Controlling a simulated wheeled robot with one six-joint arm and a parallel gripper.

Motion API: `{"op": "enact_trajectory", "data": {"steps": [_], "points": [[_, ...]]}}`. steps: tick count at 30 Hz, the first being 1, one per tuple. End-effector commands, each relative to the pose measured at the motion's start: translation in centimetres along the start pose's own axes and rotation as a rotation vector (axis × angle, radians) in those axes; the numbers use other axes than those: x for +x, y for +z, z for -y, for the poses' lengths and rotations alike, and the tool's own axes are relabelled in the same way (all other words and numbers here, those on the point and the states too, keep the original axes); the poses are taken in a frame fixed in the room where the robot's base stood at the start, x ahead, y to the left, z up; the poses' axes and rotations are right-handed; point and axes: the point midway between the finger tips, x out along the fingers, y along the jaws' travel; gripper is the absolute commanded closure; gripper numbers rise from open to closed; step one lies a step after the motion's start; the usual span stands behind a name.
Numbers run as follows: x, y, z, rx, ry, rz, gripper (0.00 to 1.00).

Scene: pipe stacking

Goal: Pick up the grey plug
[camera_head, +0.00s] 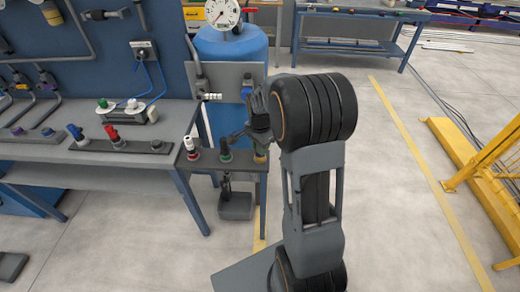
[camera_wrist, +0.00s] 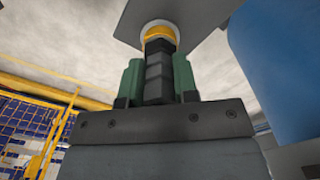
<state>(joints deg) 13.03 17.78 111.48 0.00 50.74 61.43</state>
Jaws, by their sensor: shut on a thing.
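The grey plug (camera_wrist: 158,75) is a dark, ribbed piece in the wrist view. It stands between the two green-padded fingers of my gripper (camera_wrist: 158,88), which is shut on it. Its far end meets a yellow-orange ring (camera_wrist: 160,32) at a grey plate (camera_wrist: 195,12); I cannot tell whether it is still seated there. In the head view my gripper (camera_head: 261,138) is at the right end of a small stand (camera_head: 238,167), over an orange-yellow fitting (camera_head: 260,156). My arm and gripper hide most of the plug there.
A blue tank (camera_head: 230,52) with a gauge (camera_head: 222,13) stands behind. A workbench (camera_head: 90,150) is at left. Open floor lies right, before yellow railings (camera_head: 485,170).

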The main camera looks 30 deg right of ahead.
Motion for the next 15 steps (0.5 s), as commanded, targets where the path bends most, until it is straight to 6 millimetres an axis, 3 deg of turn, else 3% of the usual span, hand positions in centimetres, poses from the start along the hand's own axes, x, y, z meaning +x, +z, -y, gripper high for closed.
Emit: {"op": "enact_trajectory", "data": {"steps": [7, 15], "points": [[-0.02, 0.0, 0.0, 0.0, 0.0, 0.0, 1.0], [-0.04, -0.01, 0.01, 0.0, -0.001, 0.0, 1.0]]}}
